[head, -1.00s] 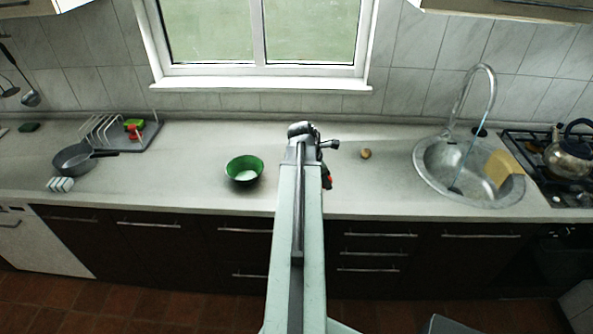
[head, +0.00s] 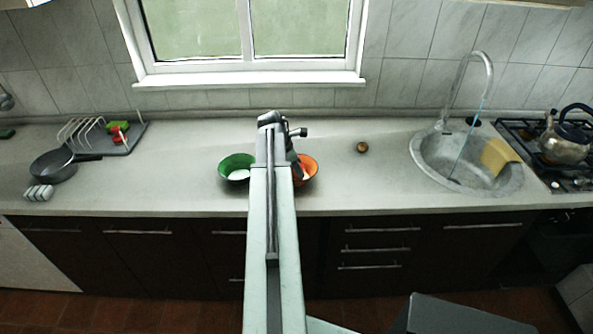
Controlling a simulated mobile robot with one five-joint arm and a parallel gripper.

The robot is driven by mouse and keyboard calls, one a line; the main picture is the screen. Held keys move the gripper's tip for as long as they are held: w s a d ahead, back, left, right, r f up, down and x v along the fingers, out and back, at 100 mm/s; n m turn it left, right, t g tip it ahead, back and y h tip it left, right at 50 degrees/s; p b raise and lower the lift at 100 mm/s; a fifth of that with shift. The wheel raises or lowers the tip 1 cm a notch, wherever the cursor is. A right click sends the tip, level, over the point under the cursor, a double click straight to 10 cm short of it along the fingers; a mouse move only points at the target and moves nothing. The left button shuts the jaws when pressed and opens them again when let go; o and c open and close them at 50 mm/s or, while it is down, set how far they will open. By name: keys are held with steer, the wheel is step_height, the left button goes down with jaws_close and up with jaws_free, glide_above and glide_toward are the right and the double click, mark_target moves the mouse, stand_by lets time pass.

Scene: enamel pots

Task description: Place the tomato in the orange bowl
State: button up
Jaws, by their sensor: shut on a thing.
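The orange bowl (head: 309,172) stands on the counter just right of my arm. Its left part is hidden by the arm, and something whitish shows inside it. My gripper (head: 293,160) hangs at the far end of the arm, over or in front of the bowl's left side, mostly hidden. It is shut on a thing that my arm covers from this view. I cannot make out the tomato anywhere; it may be the hidden thing. I cannot tell how high the gripper is above the bowl.
A green bowl (head: 235,168) stands close on the left of my arm. A small brown round thing (head: 362,147) lies to the right, before the sink (head: 425,160). A pan (head: 52,165) and dish rack (head: 127,146) are at the left. A kettle (head: 566,140) is far right.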

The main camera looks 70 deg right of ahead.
steer(key=shift+f+b, duration=0.45)
steer(key=shift+b, duration=0.05)
steer(key=o, duration=1.1)
steer(key=shift+r, duration=0.1)
steer(key=shift+r+p, duration=0.45)
steer(key=shift+p, duration=0.1)
steer(key=p+v, duration=1.1)
steer(key=shift+a+r, duration=0.15)
steer(key=shift+r, duration=0.25)
